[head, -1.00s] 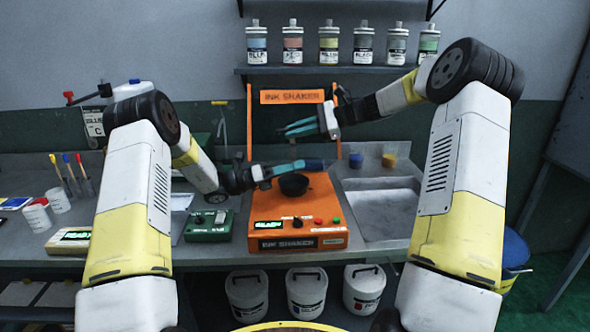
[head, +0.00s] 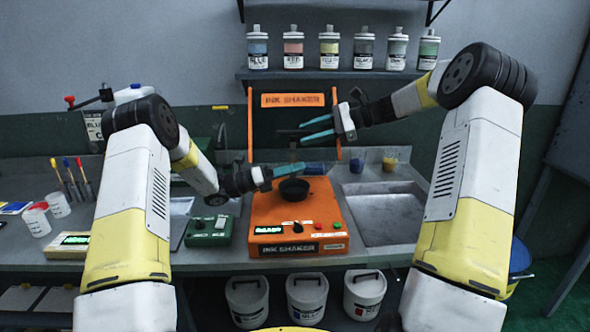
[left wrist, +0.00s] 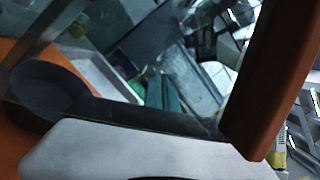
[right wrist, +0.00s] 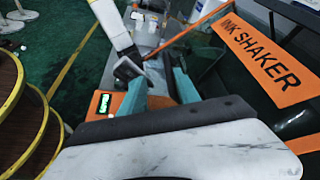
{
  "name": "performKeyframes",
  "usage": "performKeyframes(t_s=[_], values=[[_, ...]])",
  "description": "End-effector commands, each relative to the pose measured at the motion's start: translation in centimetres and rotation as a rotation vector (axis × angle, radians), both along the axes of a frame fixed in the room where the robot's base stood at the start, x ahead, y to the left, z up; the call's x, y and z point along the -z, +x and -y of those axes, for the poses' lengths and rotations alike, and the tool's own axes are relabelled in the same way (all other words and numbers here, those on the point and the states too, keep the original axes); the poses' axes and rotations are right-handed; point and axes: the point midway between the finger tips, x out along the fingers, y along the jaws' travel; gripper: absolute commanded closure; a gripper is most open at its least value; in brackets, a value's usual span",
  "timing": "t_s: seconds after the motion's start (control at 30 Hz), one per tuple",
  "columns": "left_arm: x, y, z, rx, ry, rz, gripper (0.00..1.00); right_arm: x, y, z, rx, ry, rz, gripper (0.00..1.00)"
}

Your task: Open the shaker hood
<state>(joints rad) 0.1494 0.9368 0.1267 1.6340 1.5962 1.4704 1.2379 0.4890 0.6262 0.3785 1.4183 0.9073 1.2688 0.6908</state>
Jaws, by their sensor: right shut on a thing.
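The orange ink shaker (head: 270,215) stands mid-bench with a black round cup (head: 293,190) on top. Its hood (head: 292,100), an orange frame with an INK SHAKER panel, stands upright above the base; the panel also shows in the right wrist view (right wrist: 270,62). My right gripper (head: 303,130) is at the hood's right side, below the panel. Its teal fingers are apart around a part of the hood that I cannot make out. My left gripper (head: 298,170) is low over the shaker, just above the cup; its finger gap is unclear.
A green control box (head: 209,230) stands left of the shaker. A sink (head: 385,212) is to the right, with a blue cup (head: 356,163) and a yellow cup (head: 390,163) behind. Ink bottles line the shelf (head: 350,74) above. White buckets stand below the bench.

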Motion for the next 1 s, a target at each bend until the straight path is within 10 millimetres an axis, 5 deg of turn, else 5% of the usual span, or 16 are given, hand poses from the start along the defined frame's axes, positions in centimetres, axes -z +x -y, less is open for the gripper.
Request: performKeyframes(t_s=[0.2,0.43,0.67,1.0], values=[[-0.5,0.3,-0.1,-0.007,-0.006,0.007,1.0,-1.4,-0.9,4.9,0.008,-0.006,-0.002,0.8],[-0.2,0.2,-0.1,-0.005,-0.004,0.003,1.0,-2.4,-1.3,6.8,0.004,-0.007,0.002,0.8],[-0.1,0.1,-0.1,-0.004,-0.002,0.0,1.0,-3.3,-4.0,4.3,-0.051,-0.143,0.064,0.8],[0.0,0.1,0.0,-0.003,-0.001,0.0,1.0,-4.0,-14.1,0.3,-0.237,-0.573,0.316,0.8]])
